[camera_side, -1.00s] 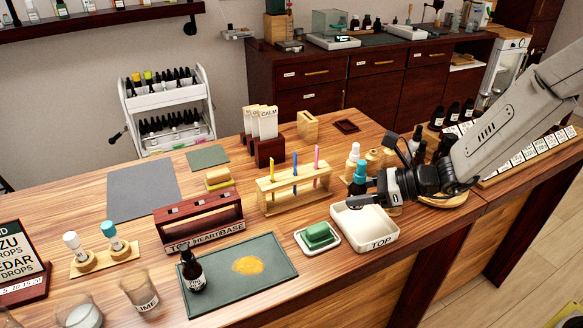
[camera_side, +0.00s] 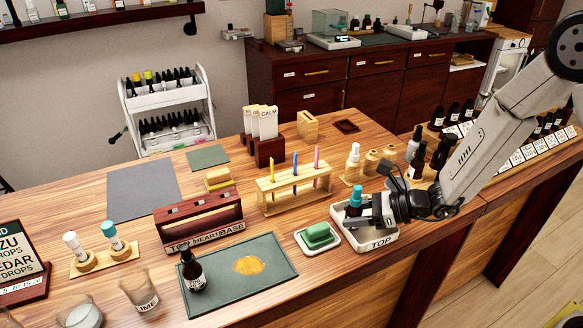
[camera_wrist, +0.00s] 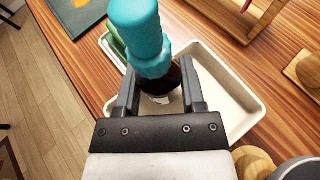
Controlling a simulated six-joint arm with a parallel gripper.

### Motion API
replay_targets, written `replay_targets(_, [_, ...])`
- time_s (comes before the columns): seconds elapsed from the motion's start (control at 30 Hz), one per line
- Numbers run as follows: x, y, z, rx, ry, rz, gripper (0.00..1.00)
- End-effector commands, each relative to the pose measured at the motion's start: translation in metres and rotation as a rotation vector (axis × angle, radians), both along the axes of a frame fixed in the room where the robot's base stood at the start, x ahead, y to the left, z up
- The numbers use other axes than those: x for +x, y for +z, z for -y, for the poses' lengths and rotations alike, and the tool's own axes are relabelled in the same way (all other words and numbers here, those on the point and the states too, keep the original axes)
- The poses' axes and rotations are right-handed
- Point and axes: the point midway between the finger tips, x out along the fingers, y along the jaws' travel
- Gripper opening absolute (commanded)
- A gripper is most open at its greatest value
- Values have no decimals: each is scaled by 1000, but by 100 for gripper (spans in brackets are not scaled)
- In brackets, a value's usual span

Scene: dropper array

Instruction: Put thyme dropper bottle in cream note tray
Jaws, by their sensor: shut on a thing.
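A dark dropper bottle with a teal cap (camera_side: 355,201) is held in my gripper (camera_side: 362,212), over or inside the cream tray (camera_side: 392,240) labelled TOP. In the wrist view the teal cap (camera_wrist: 142,35) leans toward the top of the picture, and my gripper's two fingers (camera_wrist: 160,95) are shut on the dark body. The tray's pale floor and rim (camera_wrist: 245,105) show around the bottle. I cannot tell whether the bottle's base touches the tray floor. The bottle's label is mostly hidden.
A green soap on a white dish (camera_side: 318,236) stands just left of the tray. A wooden rack with coloured sticks (camera_side: 293,190) is behind it. A white-capped bottle (camera_side: 352,163) and dark bottles (camera_side: 416,158) stand behind the tray. Another dark bottle (camera_side: 192,272) stands on the green mat (camera_side: 260,285).

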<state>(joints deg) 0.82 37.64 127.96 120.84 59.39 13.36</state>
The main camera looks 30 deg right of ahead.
Motion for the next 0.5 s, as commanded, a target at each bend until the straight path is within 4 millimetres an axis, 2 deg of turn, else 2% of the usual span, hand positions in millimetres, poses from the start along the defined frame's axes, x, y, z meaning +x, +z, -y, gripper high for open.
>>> replay_targets(0.5, [0,-9,0,-1,-1,-2,0])
